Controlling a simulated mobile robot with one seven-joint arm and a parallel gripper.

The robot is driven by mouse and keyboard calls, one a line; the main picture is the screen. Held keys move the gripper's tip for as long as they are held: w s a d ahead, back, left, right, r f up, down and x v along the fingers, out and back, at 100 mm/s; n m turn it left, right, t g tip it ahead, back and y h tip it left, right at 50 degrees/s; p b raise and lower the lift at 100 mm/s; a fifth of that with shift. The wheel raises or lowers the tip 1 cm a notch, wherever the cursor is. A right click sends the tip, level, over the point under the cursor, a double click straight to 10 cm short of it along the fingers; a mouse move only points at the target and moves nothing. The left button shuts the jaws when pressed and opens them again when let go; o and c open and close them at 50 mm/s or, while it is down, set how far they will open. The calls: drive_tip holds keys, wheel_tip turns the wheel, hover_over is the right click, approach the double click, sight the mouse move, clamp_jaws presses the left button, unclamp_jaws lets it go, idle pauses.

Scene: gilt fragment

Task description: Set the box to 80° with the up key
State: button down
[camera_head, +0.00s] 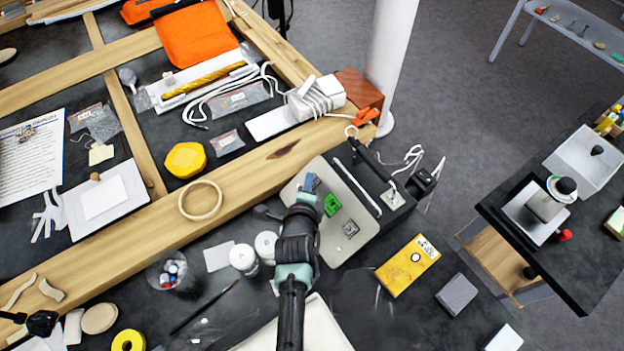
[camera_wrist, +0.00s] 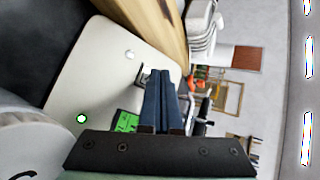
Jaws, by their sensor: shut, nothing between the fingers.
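The box (camera_head: 365,212) is a pale, flat-faced unit with a green display (camera_head: 331,204) and a small grey square part (camera_head: 350,228) on its face. In the wrist view its pale face (camera_wrist: 95,75) shows the display (camera_wrist: 127,122) partly behind the fingers, a white round spot (camera_wrist: 129,54) and a green-lit round spot (camera_wrist: 81,118). The digits are too small to read. I cannot tell which part is the up key. My gripper (camera_head: 312,180) is shut and empty in front of the face; its dark blue fingers (camera_wrist: 164,74) show in the wrist view. I cannot tell if they touch it.
A wooden beam (camera_head: 250,160) runs behind the box, with a wooden ring (camera_head: 200,200) on it. White jars (camera_head: 243,258) stand left of my arm. A yellow box (camera_head: 407,265) and a grey block (camera_head: 457,294) lie to the right. A black-topped table (camera_head: 580,262) stands farther right.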

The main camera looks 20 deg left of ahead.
drive_tip(key=shift+w+d+f+b, duration=0.15)
drive_tip(key=shift+w+f+b, duration=0.05)
drive_tip(key=shift+f+b, duration=0.2)
idle(0.6)
drive_tip(key=shift+s+a+r+p, duration=0.3)
drive_tip(key=shift+s+r, duration=0.15)
drive_tip(key=shift+r, duration=0.3)
drive_tip(key=shift+w+f+b, duration=0.1)
drive_tip(key=shift+b, duration=0.3)
drive_tip(key=shift+w+d+f+b, duration=0.1)
drive_tip(key=shift+w+f+b, duration=0.1)
drive_tip(key=shift+b, duration=0.15)
drive_tip(key=shift+w+d+f+b, duration=0.15)
drive_tip(key=shift+d+f+b, duration=0.05)
drive_tip(key=shift+f+b, duration=0.3)
idle(0.5)
drive_tip(key=shift+r, duration=0.15)
drive_tip(key=shift+s+a+r+p, duration=0.3)
drive_tip(key=shift+s+r+p, duration=0.1)
drive_tip(key=shift+r, duration=0.25)
